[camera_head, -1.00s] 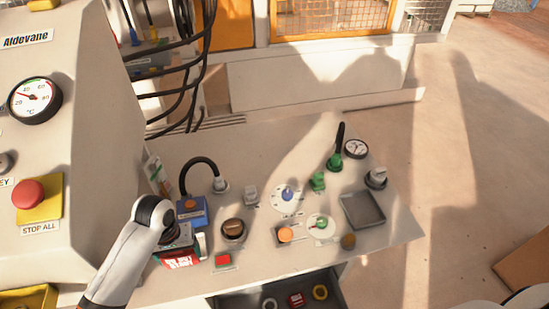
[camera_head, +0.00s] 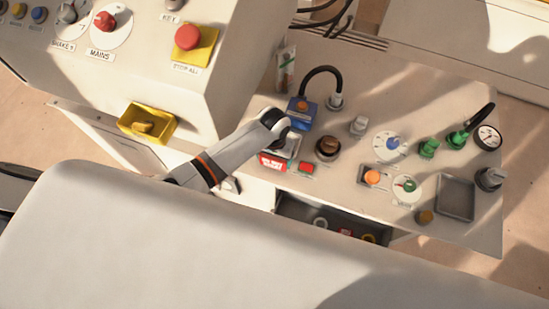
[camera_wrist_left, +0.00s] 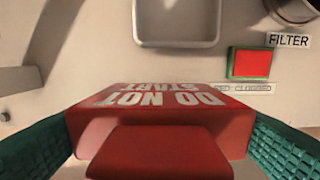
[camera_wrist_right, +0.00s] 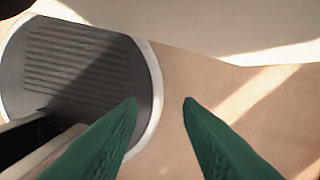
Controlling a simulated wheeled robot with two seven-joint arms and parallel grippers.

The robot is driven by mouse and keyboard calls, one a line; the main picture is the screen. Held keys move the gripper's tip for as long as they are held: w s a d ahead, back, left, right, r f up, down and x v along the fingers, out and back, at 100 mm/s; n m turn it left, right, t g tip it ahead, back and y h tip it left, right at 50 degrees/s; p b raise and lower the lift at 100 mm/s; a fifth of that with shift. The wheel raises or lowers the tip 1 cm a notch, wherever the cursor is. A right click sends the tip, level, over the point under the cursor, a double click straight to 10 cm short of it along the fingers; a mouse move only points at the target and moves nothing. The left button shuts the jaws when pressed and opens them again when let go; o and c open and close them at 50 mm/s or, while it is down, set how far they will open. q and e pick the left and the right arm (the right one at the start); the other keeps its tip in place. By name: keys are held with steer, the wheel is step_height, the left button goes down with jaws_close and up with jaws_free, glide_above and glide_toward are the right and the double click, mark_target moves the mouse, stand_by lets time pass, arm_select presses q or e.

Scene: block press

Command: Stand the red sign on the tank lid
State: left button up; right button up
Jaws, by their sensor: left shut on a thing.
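The red sign (camera_wrist_left: 160,115) with white "DO NOT START" lettering is held between the green fingers of my left gripper (camera_wrist_left: 160,135). In the head view the sign (camera_head: 272,162) shows at the bench's left front, just under the left wrist. A small pale tray (camera_wrist_left: 178,38) lies just beyond the sign; whether the sign touches the bench cannot be told. No lid is clearly marked as the tank lid; a brown round cap (camera_head: 327,147) stands to the right of the sign. My right gripper (camera_wrist_right: 160,102) is open and empty, seen only in its wrist view.
A blue box (camera_head: 302,112) with a hose stands behind the sign. A red indicator (camera_head: 306,168) is at its right. Several knobs, a gauge (camera_head: 488,136) and a grey tray (camera_head: 456,198) fill the right side. An open drawer (camera_head: 295,207) is below the front edge.

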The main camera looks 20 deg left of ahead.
arm_select(q)
steer(key=shift+f, duration=1)
steer(key=shift+f, duration=0.15)
steer(key=o, duration=0.9)
step_height(320, 180, up, 12)
steer(key=shift+r, duration=0.15)
